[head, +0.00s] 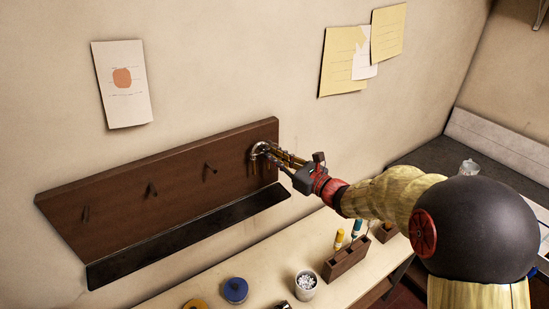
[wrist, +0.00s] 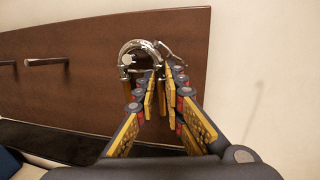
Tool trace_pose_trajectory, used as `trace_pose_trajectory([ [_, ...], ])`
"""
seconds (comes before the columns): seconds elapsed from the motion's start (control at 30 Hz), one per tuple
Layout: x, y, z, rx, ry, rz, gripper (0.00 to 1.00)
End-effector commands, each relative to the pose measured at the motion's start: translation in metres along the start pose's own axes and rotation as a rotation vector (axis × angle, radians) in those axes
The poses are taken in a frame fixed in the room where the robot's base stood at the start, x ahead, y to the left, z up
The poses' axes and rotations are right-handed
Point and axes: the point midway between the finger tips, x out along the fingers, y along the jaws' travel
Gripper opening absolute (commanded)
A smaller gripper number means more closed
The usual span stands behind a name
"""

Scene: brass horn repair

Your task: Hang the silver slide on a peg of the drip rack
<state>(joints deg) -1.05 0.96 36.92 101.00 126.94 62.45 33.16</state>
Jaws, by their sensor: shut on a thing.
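The silver slide (head: 259,148) is a shiny curved tube at the right end of the drip rack (head: 120,205), a brown board on the wall. It also shows in the wrist view (wrist: 143,44), its bend upward, close in front of the board. My gripper (wrist: 166,72) is shut on the slide's right part. In the head view my gripper (head: 274,158) reaches in from the right. Bare dark pegs show to the left: left (head: 86,213), middle (head: 151,188) and right (head: 210,168). A pale round spot shows inside the bend; I cannot tell whether it is a peg end or whether the slide rests on it.
A dark drip tray (head: 190,232) runs along the rack's bottom. Below is a pale bench (head: 265,262) with a white cup (head: 305,285), a blue-lidded jar (head: 235,290) and a wooden block holder (head: 345,260). Papers hang on the wall above.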

Motion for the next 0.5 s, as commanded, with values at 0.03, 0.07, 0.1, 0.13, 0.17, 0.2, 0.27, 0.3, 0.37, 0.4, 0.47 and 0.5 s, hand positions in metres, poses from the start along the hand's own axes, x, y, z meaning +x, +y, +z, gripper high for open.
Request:
trace_pose_trajectory([
  [0.03,0.0,0.0001,0.0,0.0,0.0,0.0,0.0],
  [0.07,0.0,0.0001,0.0,0.0,0.0,0.0,0.0],
  [0.1,0.0,0.0001,0.0,0.0,0.0,0.0,0.0],
  [0.13,0.0,0.0001,0.0,0.0,0.0,0.0,0.0],
  [0.17,0.0,0.0001,-0.0001,0.0,0.0,0.0,0.0],
  [0.2,-0.0001,0.0001,-0.0001,0.0,0.001,0.0,0.0],
  [0.27,-0.0001,0.0001,-0.0002,0.0,0.001,0.0,0.0],
  [0.3,-0.0001,0.0001,-0.0002,0.0,0.001,0.0,0.0],
  [0.37,-0.0001,0.0001,-0.0003,0.0,0.001,0.0,0.0],
  [0.4,-0.0001,0.0001,-0.0003,0.0,0.001,0.0,0.0],
  [0.47,-0.0001,0.0002,-0.0005,0.001,0.001,0.0,0.11],
  [0.5,-0.0002,0.0002,-0.0005,0.001,0.001,0.0,0.13],
])
